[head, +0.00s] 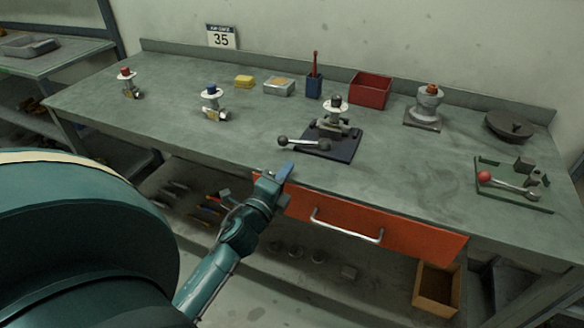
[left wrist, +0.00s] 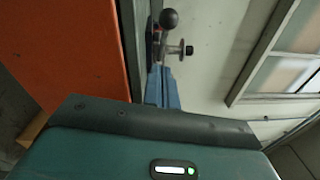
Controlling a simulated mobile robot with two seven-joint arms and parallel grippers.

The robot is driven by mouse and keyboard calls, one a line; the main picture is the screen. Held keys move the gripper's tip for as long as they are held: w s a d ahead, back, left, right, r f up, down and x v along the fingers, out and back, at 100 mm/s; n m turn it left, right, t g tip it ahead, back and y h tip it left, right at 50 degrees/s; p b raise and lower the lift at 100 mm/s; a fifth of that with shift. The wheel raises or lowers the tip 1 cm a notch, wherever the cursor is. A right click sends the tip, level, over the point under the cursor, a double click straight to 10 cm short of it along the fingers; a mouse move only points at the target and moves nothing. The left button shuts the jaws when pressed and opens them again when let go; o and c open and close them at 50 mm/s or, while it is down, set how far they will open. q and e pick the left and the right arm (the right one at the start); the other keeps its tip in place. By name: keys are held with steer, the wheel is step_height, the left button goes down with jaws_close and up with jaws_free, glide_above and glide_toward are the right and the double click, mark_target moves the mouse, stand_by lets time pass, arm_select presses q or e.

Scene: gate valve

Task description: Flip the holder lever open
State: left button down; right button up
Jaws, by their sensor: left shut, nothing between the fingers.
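A dark holder plate (head: 332,150) sits near the front edge of the bench, with a small valve (head: 335,104) upright on it. A lever with a black ball knob (head: 283,141) reaches left from the holder, lying low over the plate's left side. My left gripper (head: 285,170) is at the bench's front edge, just below the knob in the picture and apart from it. In the left wrist view the blue fingers (left wrist: 163,88) are shut and empty, with the black knob (left wrist: 169,18) beyond them. The right gripper is not in view.
A green plate (head: 515,196) with a red-knobbed lever (head: 484,177) lies at the right. An orange drawer (head: 370,225) hangs under the bench edge. A blue-topped valve (head: 211,100) and a red bin (head: 370,90) stand farther back. The front left bench top is clear.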

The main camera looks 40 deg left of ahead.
arm_select(q)
steer(key=s+a, duration=0.1)
steer(key=s, duration=0.6)
steer(key=shift+s+a+f+b, duration=0.15)
steer(key=shift+f+b, duration=0.15)
steer(key=shift+b, duration=0.15)
